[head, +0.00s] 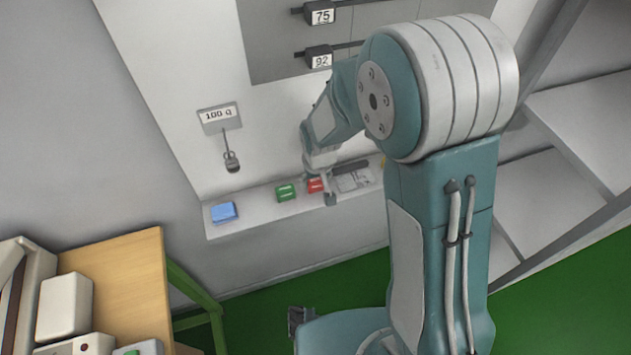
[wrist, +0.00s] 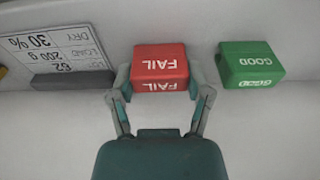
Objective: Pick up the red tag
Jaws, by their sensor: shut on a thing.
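The red tag (wrist: 160,62) is a small red block marked "FAIL". In the wrist view it sits between the two fingers of my gripper (wrist: 160,88), which is shut on its left and right sides. In the head view the red tag (head: 316,185) shows on the white shelf, partly hidden by my gripper (head: 322,190). The tag looks to be at shelf level; I cannot tell whether it is lifted.
A green "GOOD" tag (wrist: 250,64) stands close to the right of the red one in the wrist view. A label card in a dark holder (wrist: 72,80) is at the left. A blue block (head: 224,212) lies farther along the shelf (head: 255,210). A hanging weight (head: 231,161) is above.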

